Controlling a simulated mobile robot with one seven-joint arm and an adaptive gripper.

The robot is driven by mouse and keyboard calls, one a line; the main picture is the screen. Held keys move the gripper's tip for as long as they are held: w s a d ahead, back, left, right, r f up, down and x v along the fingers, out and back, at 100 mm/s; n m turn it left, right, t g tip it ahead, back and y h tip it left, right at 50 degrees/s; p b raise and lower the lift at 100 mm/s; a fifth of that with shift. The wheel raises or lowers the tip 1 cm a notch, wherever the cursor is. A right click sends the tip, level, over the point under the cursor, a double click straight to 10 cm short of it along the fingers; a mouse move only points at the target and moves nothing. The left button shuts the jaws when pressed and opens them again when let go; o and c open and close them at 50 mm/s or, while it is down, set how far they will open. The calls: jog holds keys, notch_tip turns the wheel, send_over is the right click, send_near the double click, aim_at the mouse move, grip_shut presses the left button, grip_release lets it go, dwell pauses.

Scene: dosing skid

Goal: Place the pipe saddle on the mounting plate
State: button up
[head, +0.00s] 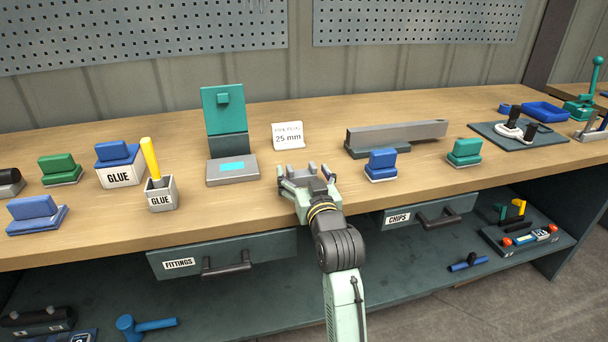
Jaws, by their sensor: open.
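My gripper (307,172) is open and empty over the front of the bench, right of a grey block with a bright cyan patch (232,167). Several stepped pieces could be the pipe saddle: a blue one (382,163) and a teal one (465,150) at right, a green one (60,168) and a blue one (37,212) at left. Another blue piece (118,152) rests on a box marked GLUE. I cannot tell which is the saddle. The grey block, before an upright teal panel (223,108), may be the mounting plate, but this is unclear.
A GLUE pot (161,193) with a yellow handle stands left of the grey block. A "25 mm" sign (288,136) and a long grey bar (400,133) stand behind my gripper. The FITTINGS (222,256) and CHIPS (430,212) drawers are under the bench front.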

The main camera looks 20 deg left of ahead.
jog(key=shift+r, duration=0.2)
jog(key=v, duration=1)
jog(key=shift+s+d+b, duration=0.2)
jog(key=shift+s+b, duration=0.15)
jog(key=shift+s, duration=0.05)
jog(key=shift+f, duration=0.1)
